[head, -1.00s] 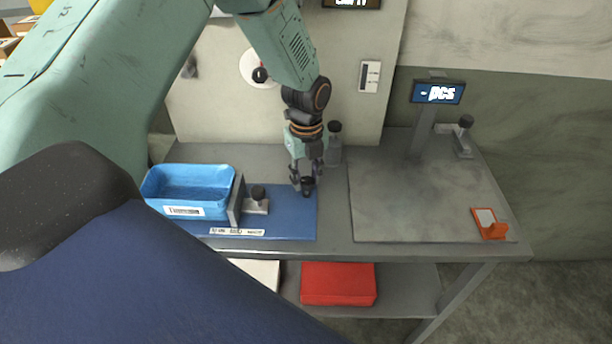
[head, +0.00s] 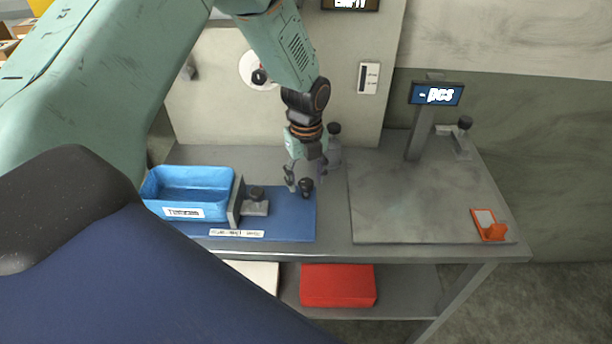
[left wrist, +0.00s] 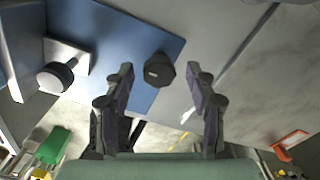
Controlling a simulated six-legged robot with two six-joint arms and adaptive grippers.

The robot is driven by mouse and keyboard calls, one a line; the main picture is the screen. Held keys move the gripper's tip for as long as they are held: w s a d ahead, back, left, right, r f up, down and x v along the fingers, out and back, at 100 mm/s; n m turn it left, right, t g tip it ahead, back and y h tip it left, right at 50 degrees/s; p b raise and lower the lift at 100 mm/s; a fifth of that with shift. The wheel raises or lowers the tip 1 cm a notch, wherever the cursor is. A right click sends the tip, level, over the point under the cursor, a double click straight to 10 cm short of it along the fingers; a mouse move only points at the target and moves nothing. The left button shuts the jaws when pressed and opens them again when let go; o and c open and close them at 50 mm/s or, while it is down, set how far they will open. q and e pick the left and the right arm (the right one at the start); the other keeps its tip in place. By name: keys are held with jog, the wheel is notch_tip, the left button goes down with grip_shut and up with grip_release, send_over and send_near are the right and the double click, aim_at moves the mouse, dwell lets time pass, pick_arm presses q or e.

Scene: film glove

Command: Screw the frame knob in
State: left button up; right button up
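A dark round knob (head: 306,186) stands near the right end of the blue mat (head: 285,225). In the left wrist view the knob (left wrist: 158,68) shows from above, between my fingers. What it is seated in is hidden. My left gripper (head: 305,179) is just over it, with its fingers spread to either side. In the left wrist view the left gripper (left wrist: 161,78) is open, with a gap between each finger and the knob. A second dark knob (head: 257,194) sits on a metal bracket (head: 254,208) farther left. My right gripper is not in view.
A blue bin (head: 193,176) stands at the left on the mat. A dark-topped grey post (head: 334,150) stands close behind my left gripper. The grey plate (head: 410,215) at right is mostly clear, with an orange holder (head: 489,225) and a display (head: 437,94).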

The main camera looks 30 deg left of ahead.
aim_at(306, 182)
pick_arm(q)
jog(key=shift+r, duration=0.2)
notch_tip(306, 182, up, 12)
jog(key=shift+f, duration=0.25)
dwell(0.8)
